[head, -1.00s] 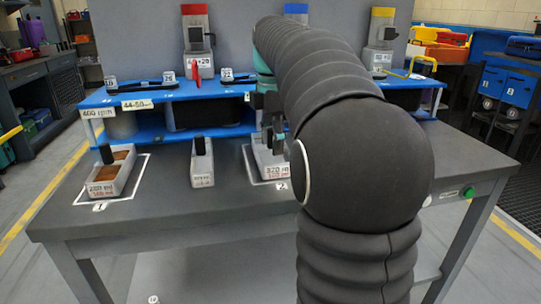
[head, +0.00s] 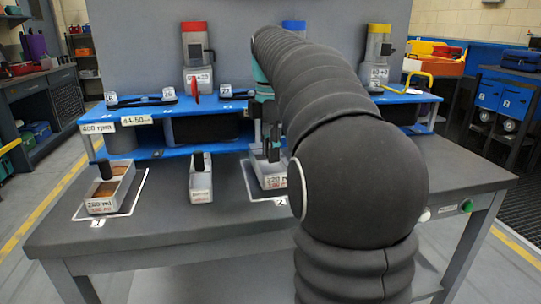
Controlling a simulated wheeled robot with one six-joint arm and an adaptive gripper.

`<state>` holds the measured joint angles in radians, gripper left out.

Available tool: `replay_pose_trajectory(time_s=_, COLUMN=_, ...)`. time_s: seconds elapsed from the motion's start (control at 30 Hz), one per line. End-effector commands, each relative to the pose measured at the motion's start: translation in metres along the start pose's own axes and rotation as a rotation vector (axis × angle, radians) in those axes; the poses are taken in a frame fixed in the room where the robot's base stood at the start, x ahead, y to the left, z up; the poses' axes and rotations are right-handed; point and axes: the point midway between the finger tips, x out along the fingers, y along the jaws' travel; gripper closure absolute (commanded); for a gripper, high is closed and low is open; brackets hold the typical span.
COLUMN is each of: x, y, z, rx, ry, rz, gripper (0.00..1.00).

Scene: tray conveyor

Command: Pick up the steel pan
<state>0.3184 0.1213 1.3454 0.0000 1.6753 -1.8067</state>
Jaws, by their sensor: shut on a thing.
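A grey steel pan (head: 272,182) with a "320 ml" label is over mat 2 on the bench. My gripper (head: 271,146) points down over it and is shut on its dark upright grip; my arm hides the pan's right part. I cannot tell clearly whether its base is clear of the mat. Another grey pan (head: 103,206), labelled 240 ml with brown contents, stands on mat 1 (head: 132,196). A narrow grey pan (head: 201,196) with a black upright grip stands between them.
A blue shelf (head: 150,110) runs along the back of the bench (head: 160,228), with dispensers with red (head: 197,58) and yellow (head: 379,55) tops behind it. The front of the bench is clear. A green button (head: 467,206) is on the right edge.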

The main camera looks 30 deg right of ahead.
Motion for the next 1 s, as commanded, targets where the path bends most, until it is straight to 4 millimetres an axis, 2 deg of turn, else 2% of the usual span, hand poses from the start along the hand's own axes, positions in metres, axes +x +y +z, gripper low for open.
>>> replay_pose_trajectory(time_s=0.13, x=-0.032, y=0.001, z=0.000, rx=0.000, ry=-0.001, rz=0.005, gripper=1.00)
replay_pose_trajectory(time_s=0.3, x=-0.052, y=-0.019, z=0.038, rx=0.008, ry=-0.001, rz=0.003, gripper=1.00)
replay_pose_trajectory(time_s=0.5, x=-0.075, y=-0.037, z=0.073, rx=0.005, ry=-0.001, rz=0.002, gripper=1.00)
replay_pose_trajectory(time_s=0.7, x=-0.090, y=-0.049, z=0.095, rx=0.003, ry=-0.001, rz=0.002, gripper=1.00)
replay_pose_trajectory(time_s=1.0, x=-0.095, y=-0.053, z=0.104, rx=0.000, ry=0.000, rz=0.001, gripper=1.00)
